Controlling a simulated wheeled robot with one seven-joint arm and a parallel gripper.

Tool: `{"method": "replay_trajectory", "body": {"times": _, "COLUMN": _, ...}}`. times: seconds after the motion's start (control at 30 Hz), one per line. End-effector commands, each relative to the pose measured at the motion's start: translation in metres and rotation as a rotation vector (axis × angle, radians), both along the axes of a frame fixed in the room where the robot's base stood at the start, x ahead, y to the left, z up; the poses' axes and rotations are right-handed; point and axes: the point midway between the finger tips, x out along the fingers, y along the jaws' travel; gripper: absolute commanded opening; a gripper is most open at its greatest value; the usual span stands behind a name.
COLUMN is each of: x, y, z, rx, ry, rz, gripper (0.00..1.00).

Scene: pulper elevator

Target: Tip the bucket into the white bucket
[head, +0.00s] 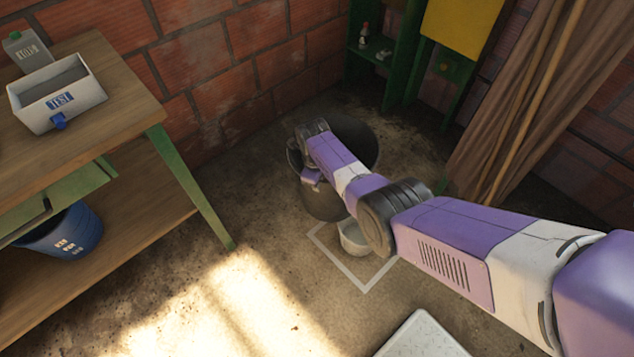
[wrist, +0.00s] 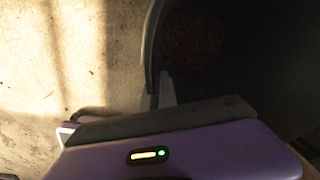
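A large dark grey bucket (head: 362,140) is at the middle of the head view, near the brick wall, its open mouth facing up. The small white bucket (head: 353,238) is on the floor just in front of it, partly hidden by my arm. My gripper is at the near-left side of the dark bucket, mostly hidden behind my wrist in the head view. In the wrist view my gripper (wrist: 160,93) has its fingers close together on the dark bucket's rim (wrist: 149,50). The bucket's inside is too dark to make out its contents.
A white outlined square (head: 364,289) on the floor surrounds the white bucket. A wooden workbench (head: 125,85) stands left, with a white TEST box (head: 85,108) on top and a blue bucket (head: 70,232) below. Wooden planks (head: 520,100) lean at right. A pale slab (head: 425,338) lies in front.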

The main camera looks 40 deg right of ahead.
Motion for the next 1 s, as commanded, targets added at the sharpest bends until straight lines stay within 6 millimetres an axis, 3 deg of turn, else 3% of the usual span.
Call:
{"method": "replay_trajectory", "body": {"times": 0.27, "x": 0.003, "y": -0.002, "z": 0.0, "rx": -0.003, "ry": -0.007, "rz": -0.147, "gripper": 0.0}}
{"method": "replay_trajectory", "body": {"times": 1.0, "x": 0.005, "y": -0.002, "z": 0.02, "rx": 0.048, "ry": -0.217, "rz": -0.152, "gripper": 0.0}}
